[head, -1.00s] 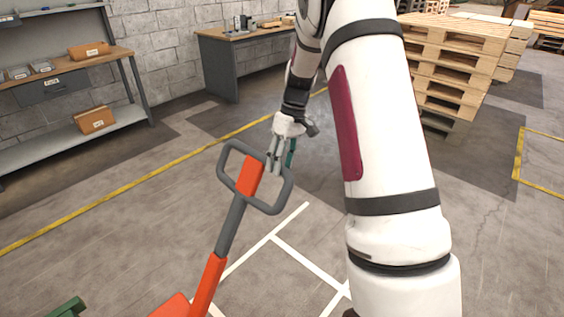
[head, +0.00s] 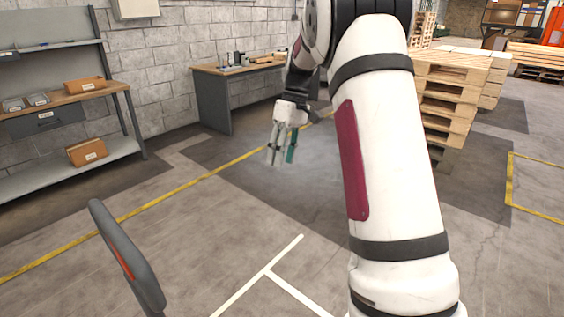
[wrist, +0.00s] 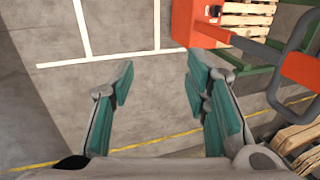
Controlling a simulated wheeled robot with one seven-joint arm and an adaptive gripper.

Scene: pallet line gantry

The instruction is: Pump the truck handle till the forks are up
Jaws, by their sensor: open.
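The truck handle's dark grey loop (head: 128,262) shows at the lower left of the head view, with a little orange inside it; its shaft is out of frame there. In the wrist view the loop (wrist: 297,42) is at the right edge, beside the orange truck body (wrist: 196,20). My gripper (head: 282,157) is open and empty, up and to the right of the loop in the head view and apart from it. Its teal-padded fingers (wrist: 160,82) have only bare floor between them. I cannot make out the forks' height.
A shelf bench (head: 75,95) with orange boxes stands at the left. A grey workbench (head: 212,100) stands by the block wall. Stacked wooden pallets (head: 450,95) are at the right. Marked floor (head: 230,225) around the gripper is clear.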

